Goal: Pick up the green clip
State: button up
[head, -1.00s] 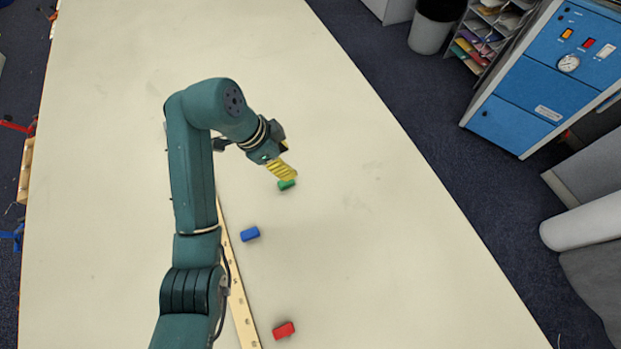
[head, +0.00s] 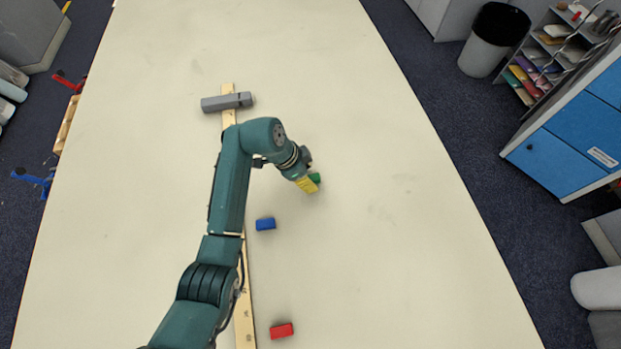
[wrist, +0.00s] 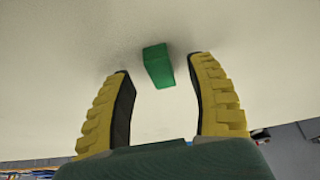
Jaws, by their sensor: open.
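The green clip (head: 315,177) is a small green block on the pale table, partly hidden behind my gripper in the head view. In the wrist view the green clip (wrist: 158,65) lies just beyond the fingertips, between their lines and nearer the right finger. My gripper (head: 311,187) has yellow ribbed fingers and is close to the clip. In the wrist view my gripper (wrist: 160,66) is open, with empty space between its fingers. I cannot tell how high the fingertips are above the table.
A blue block (head: 265,224) and a red block (head: 282,330) lie on the table (head: 400,260) nearer the front. A wooden rail strip (head: 244,310) runs along the table under my arm. A grey block (head: 226,102) sits across its far end. The table right of my gripper is clear.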

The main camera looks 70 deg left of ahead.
jog(key=shift+x, duration=0.9)
jog(key=c, duration=0.9)
